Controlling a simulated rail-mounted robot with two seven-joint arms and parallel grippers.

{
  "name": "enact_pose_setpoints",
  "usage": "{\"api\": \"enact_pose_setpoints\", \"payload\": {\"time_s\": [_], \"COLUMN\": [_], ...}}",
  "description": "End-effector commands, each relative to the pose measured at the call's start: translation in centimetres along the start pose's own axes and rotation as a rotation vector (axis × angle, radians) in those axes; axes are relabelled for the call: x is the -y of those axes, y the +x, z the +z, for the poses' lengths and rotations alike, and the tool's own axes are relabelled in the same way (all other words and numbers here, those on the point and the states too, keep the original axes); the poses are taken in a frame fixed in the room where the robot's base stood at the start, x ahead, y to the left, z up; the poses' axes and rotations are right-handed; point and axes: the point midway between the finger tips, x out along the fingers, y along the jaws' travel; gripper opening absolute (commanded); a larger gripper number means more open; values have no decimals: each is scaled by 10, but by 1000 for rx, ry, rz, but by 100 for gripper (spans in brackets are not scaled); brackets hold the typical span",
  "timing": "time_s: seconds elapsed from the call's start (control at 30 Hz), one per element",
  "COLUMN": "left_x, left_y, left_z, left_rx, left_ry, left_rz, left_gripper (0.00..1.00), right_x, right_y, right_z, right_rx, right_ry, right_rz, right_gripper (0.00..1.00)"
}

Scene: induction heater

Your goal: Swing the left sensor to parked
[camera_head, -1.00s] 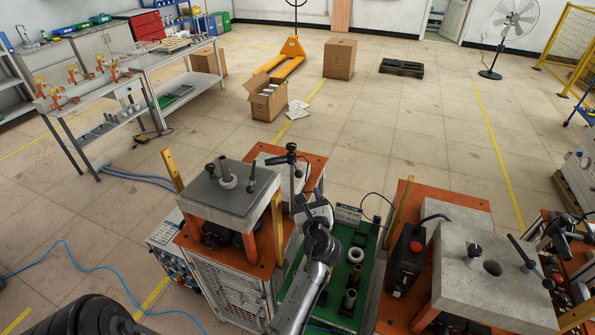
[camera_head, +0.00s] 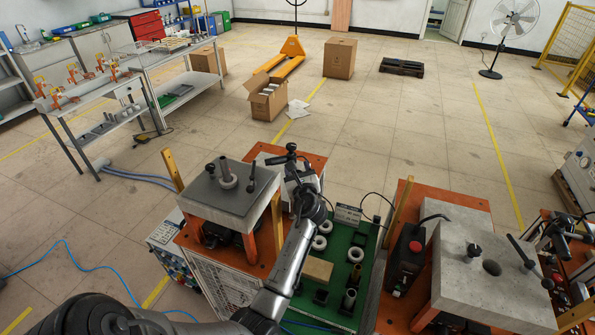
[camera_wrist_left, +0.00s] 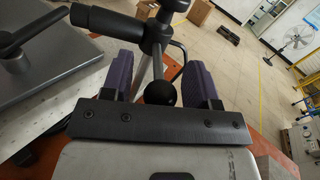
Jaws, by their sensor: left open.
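The left sensor (camera_head: 291,149) is a black jointed head on a post behind the left heater's grey plate (camera_head: 228,192). In the left wrist view the sensor's black clamp and arm (camera_wrist_left: 148,28) stand large at the top, with a black ball (camera_wrist_left: 160,93) below on a rod. My left gripper (camera_head: 301,182) is at the sensor's post; its tips are hard to make out in the head view. In the wrist view its two purple fingers (camera_wrist_left: 160,76) are open, one on each side of the rod and ball. Contact cannot be told. My right gripper is not in view.
A green tray (camera_head: 340,238) with rings and small parts lies right of my left forearm. A red-button control box (camera_head: 405,262) and the right heater's grey block (camera_head: 488,270) stand farther right. Two posts (camera_head: 227,173) rise from the left plate. Open floor lies behind.

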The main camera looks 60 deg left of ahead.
Motion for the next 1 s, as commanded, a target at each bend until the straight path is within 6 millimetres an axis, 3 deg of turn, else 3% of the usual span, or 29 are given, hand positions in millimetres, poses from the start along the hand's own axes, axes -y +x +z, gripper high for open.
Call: {"api": "enact_pose_setpoints", "payload": {"time_s": [0.2,0.77,1.0], "left_x": [0,0,0], "left_y": [0,0,0], "left_z": [0,0,0], "left_rx": [0,0,1], "left_ry": [0,0,0], "left_rz": [0,0,3], "left_gripper": [53,0,0], "right_x": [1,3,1], "right_y": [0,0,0], "right_z": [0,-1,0], "right_rx": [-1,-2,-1], "right_ry": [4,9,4], "right_rz": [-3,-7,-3], "right_gripper": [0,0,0]}}
